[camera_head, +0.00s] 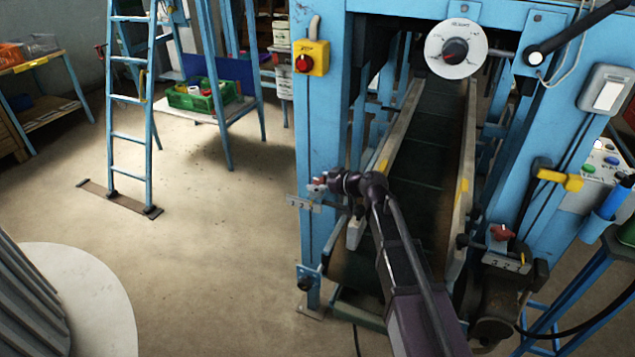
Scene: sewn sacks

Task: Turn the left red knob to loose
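The left red knob (318,181) is on the left blue post of the machine, just above a small numbered plate (303,204). Only a little red shows, because my gripper (326,183) is right at it, coming from the right. The gripper is small and dark here, and I cannot tell whether its fingers are closed on the knob or only around or beside it. Which way the knob points cannot be read. A second red knob (502,232) sits at the right above its own numbered plate (508,262), away from my gripper.
A conveyor belt (420,150) with pale side rails runs between the blue posts, behind my arm. A round white dial (456,49) is above it. A yellow box with a red button (311,58) is on the left post. A blue ladder (130,100) stands left; floor between is clear.

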